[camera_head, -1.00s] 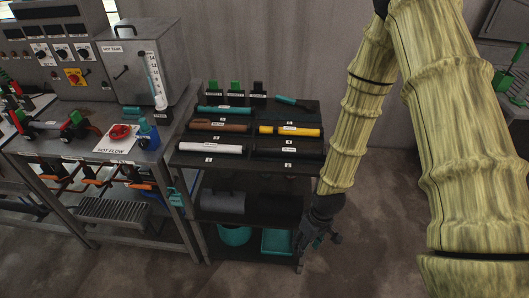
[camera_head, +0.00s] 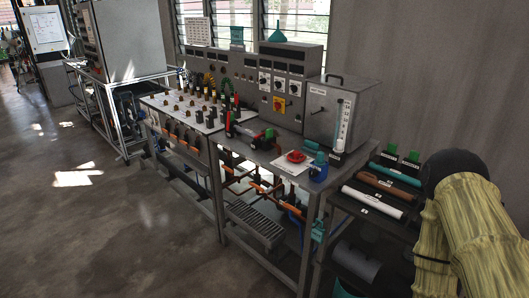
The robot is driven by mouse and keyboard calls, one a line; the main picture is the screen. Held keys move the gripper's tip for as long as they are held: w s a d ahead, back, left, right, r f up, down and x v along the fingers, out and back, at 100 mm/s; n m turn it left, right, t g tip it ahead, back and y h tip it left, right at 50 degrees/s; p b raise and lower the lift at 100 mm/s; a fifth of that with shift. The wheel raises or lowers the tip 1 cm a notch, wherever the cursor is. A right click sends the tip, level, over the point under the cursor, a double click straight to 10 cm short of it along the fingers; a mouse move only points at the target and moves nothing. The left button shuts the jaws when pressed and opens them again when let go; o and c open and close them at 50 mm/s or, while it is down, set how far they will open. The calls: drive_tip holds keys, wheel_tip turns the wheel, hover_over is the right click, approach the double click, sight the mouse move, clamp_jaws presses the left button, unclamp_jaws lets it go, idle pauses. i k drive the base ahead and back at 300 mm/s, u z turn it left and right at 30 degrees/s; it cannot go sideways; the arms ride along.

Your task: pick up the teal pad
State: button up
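I cannot make out a thing that is clearly the teal pad. Several teal things show: a teal roll (camera_head: 395,174) on the top of the dark shelf rack at the right, a small teal piece (camera_head: 320,158) on the bench beside the steel box, and a teal item (camera_head: 318,230) at the bench's right end, below its top. A sliver of teal (camera_head: 345,288) shows low in the rack at the bottom edge. My arm comes in at the lower right and hides part of the rack. My gripper is out of view.
The dark rack (camera_head: 361,214) also holds a brown roll (camera_head: 388,187) and a white roll (camera_head: 372,201). A steel bench (camera_head: 262,165) with a control panel (camera_head: 280,80) and a red valve wheel (camera_head: 296,156) stands left of it. The floor (camera_head: 90,220) at the left is open.

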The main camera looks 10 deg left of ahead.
sight(312, 147)
drive_tip(key=z, duration=0.45)
drive_tip(key=k, duration=0.15)
drive_tip(key=u, duration=2.1)
drive_tip(key=i, duration=1.9)
drive_tip(key=z, duration=0.7)
